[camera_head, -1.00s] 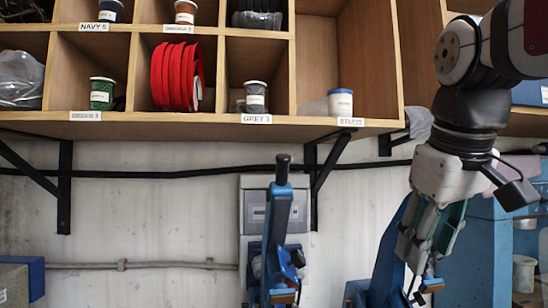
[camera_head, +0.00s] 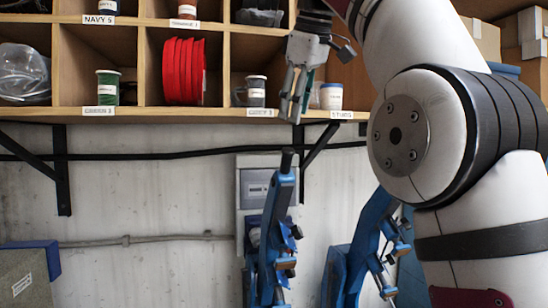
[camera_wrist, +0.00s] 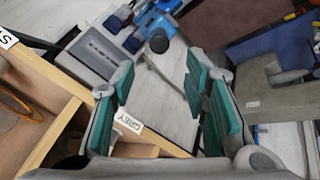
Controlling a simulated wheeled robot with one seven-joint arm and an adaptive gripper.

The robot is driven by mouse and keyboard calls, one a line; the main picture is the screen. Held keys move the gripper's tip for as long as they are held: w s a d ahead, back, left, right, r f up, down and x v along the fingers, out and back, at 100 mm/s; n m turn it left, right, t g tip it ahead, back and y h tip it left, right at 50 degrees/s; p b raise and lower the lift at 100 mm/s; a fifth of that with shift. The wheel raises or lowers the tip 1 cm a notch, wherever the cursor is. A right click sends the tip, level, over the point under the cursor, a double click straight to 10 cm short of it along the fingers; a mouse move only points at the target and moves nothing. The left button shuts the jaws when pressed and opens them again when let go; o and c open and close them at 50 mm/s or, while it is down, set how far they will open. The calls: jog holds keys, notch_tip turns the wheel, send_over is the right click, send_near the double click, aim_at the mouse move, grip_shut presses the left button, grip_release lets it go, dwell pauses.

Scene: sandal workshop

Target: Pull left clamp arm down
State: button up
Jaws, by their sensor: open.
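The left clamp arm (camera_head: 271,235) is blue and stands upright, with a black knob (camera_head: 287,161) at its top. In the wrist view the knob (camera_wrist: 159,42) shows just beyond the gap between my fingertips. My gripper (camera_head: 293,115) hangs fingers down above the knob, in front of the shelf, and is apart from it. In the wrist view my gripper (camera_wrist: 157,72) is open, with green finger pads and nothing between them. A second blue clamp arm (camera_head: 370,235) stands to the right, partly hidden behind my arm.
A wooden shelf (camera_head: 230,118) with a red spool (camera_head: 184,72) and several thread pots runs close behind my gripper. Black brackets (camera_head: 62,175) hold it up. A grey wall box (camera_head: 252,190) is behind the left clamp.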

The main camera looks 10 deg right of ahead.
aim_at(286, 172)
jog(key=p+x, duration=0.1)
jog(key=x, duration=1.2)
jog(key=shift+w+f, duration=0.2)
jog(key=shift+f, duration=0.1)
grip_shut()
